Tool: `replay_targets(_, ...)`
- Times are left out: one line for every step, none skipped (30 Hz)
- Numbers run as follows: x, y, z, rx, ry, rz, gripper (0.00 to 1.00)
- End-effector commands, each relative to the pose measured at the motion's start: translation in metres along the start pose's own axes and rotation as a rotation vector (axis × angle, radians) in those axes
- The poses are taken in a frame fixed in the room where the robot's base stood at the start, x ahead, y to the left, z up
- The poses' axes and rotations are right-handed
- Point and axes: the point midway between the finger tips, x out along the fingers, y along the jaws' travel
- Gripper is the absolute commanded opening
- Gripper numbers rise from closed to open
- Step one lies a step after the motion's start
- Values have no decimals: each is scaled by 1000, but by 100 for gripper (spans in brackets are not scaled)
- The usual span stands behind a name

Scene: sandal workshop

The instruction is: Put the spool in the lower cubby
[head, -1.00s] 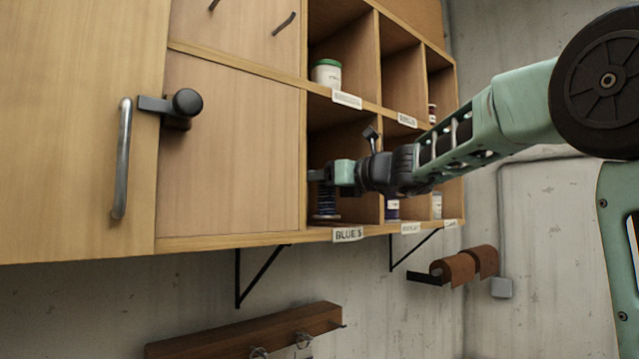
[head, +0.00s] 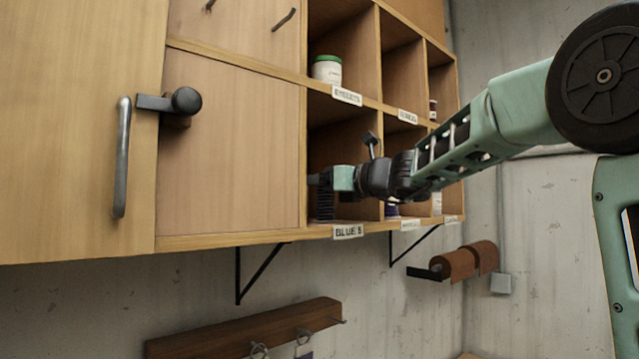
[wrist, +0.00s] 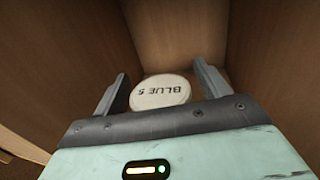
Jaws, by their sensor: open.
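The spool (wrist: 161,92) shows its pale round top, marked "BLUE 5", in the wrist view. In the head view its dark blue wound side (head: 325,204) stands upright in the lower-left cubby (head: 356,212), above the "BLUE 5" label. My gripper (head: 318,179) reaches into this cubby at the spool's top. In the wrist view my gripper (wrist: 161,82) is open, with one finger on each side of the spool top. A gap shows beside the right finger; whether the left finger touches is unclear.
A white jar with a green lid (head: 327,69) stands in the cubby above. Wooden dividers (head: 381,160) bound the cubby closely. More containers (head: 436,203) stand in the lower cubbies to the right. A closed cabinet door with a metal handle (head: 122,158) is at left.

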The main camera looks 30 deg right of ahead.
Motion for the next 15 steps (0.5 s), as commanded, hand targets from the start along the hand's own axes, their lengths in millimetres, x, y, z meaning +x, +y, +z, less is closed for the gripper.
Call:
replay_targets(0,0,5,0,0,0,75)
replay_targets(-4,0,1,-2,0,-2,75)
replay_targets(-10,0,0,-4,-1,-2,75)
replay_targets(-15,0,-1,-5,-1,-2,75)
replay_targets(-20,0,-1,-4,-1,-3,75)
replay_targets(-28,0,-1,-5,-2,-3,75)
replay_targets(-35,0,-2,-5,-1,-4,75)
replay_targets(-42,0,-2,-6,-1,-3,75)
replay_targets(-50,0,-2,-4,-2,-3,75)
replay_targets(-57,0,-2,-6,-1,-3,75)
replay_targets(-64,0,-2,-4,-1,-3,75)
replay_targets(-72,0,-2,-5,-2,-3,75)
replay_targets(-78,0,-2,-4,-1,-3,75)
replay_targets(-84,0,-2,-3,-1,-2,75)
replay_targets(-91,0,-1,-3,-1,-2,75)
